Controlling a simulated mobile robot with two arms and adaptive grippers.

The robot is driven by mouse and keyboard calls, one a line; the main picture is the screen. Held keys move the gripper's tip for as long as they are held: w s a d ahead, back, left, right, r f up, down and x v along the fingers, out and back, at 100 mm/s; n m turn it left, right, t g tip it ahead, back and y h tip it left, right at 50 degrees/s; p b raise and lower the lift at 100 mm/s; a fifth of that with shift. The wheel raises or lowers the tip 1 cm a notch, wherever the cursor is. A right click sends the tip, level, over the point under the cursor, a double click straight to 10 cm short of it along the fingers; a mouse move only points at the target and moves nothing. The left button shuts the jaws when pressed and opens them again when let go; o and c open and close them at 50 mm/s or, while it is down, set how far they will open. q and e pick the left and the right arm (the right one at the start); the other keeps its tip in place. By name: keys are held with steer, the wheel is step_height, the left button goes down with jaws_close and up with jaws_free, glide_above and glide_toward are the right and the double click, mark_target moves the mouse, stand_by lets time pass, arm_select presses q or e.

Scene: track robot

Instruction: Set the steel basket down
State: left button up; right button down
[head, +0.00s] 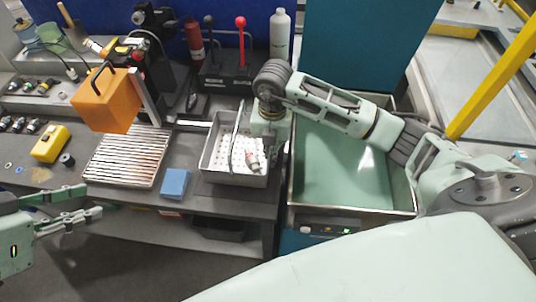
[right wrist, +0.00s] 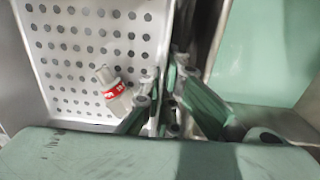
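The steel basket (head: 208,168) is a grey rectangular tub with a perforated white floor and a thin arched handle (head: 237,128). It stands level at the right end of the grey bench; a slight gap below it cannot be ruled out. A small bottle with a red label (head: 252,161) lies inside, also seen in the right wrist view (right wrist: 112,92). My right gripper (right wrist: 166,75) is at the basket's right rim, its fingertips close together on either side of the wall, seemingly shut on it. My arm partly hides this in the head view. My left gripper (head: 92,200) is open and empty at the lower left.
A steel-rimmed bath of green liquid (head: 345,170) lies right of the basket. A ribbed metal plate (head: 128,158), a blue block (head: 174,184) and an orange box (head: 107,100) are to the left. A lever rack (head: 225,75) and a white bottle (head: 280,35) stand behind.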

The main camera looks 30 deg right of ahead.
steer(key=shift+w+a, duration=0.15)
steer(key=shift+w, duration=0.1)
step_height(320, 180, down, 4)
steer(key=shift+r+p, duration=0.1)
steer(key=shift+p, duration=0.75)
steer(key=shift+f, duration=0.25)
steer(key=shift+f+b, duration=0.2)
steer(key=shift+b, duration=0.1)
steer(key=c, duration=2)
jaws_free()
steer(key=shift+r, duration=0.15)
